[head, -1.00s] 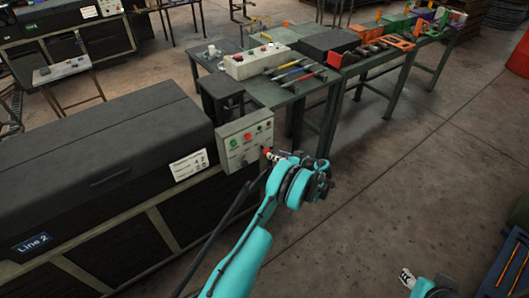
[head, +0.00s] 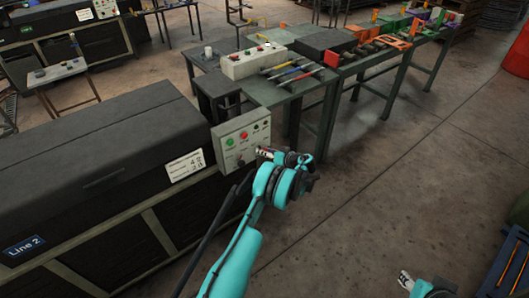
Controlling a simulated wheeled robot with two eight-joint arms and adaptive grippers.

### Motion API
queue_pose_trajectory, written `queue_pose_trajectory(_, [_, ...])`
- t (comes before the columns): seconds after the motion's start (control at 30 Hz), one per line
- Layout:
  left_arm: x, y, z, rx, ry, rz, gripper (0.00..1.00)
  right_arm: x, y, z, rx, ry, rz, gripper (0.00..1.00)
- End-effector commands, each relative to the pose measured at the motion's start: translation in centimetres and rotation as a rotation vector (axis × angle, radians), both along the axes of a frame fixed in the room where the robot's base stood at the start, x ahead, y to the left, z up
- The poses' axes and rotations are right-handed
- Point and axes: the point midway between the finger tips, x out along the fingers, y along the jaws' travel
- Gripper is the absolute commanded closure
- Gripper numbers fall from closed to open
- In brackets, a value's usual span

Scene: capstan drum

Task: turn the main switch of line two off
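The grey control panel (head: 242,136) stands at the right end of the line two machine, which bears a blue "Line 2" label (head: 24,246).
A green workbench (head: 285,95) with a white control box (head: 252,62) and tools stands behind the panel. Another machine (head: 60,35) is at the upper left. The floor (head: 400,180) to the right is open. A blue rack (head: 510,255) is at the right edge.

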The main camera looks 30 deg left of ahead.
Motion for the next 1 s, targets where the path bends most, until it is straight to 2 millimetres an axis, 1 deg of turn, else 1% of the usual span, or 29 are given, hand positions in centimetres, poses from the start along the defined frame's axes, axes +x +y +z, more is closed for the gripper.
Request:
queue_pose_trajectory(0.17, [-0.01,0.05,0.03,-0.015,-0.037,-0.001,0.98,0.0,0.0,0.0,0.0,0.0,0.0,0.6])
queue_pose_trajectory(0.4, [-0.18,0.14,0.03,-0.124,-0.299,0.0,0.98,0.0,0.0,-0.01,0.0,0.0,0.0,0.6])
queue_pose_trajectory(0.5, [-0.16,0.12,0.03,-0.149,-0.363,0.0,0.98,0.0,0.0,-0.01,0.0,0.0,0.0,0.6])
queue_pose_trajectory(0.8, [-0.1,0.07,0.04,-0.157,-0.381,-0.001,0.98,0.0,0.0,-0.01,0.0,0.0,0.0,0.6])
queue_pose_trajectory(0.83, [-0.1,0.07,0.04,-0.156,-0.38,-0.001,0.64,0.01,0.0,-0.01,0.0,0.0,0.0,0.6])
queue_pose_trajectory(0.9, [-0.1,0.07,0.04,-0.156,-0.38,-0.001,0.49,0.0,0.0,-0.01,0.0,0.0,0.0,0.6])
queue_pose_trajectory(1.0, [-0.1,0.06,0.03,-0.157,-0.378,0.0,0.49,0.0,0.0,-0.01,0.0,0.0,0.0,0.6])
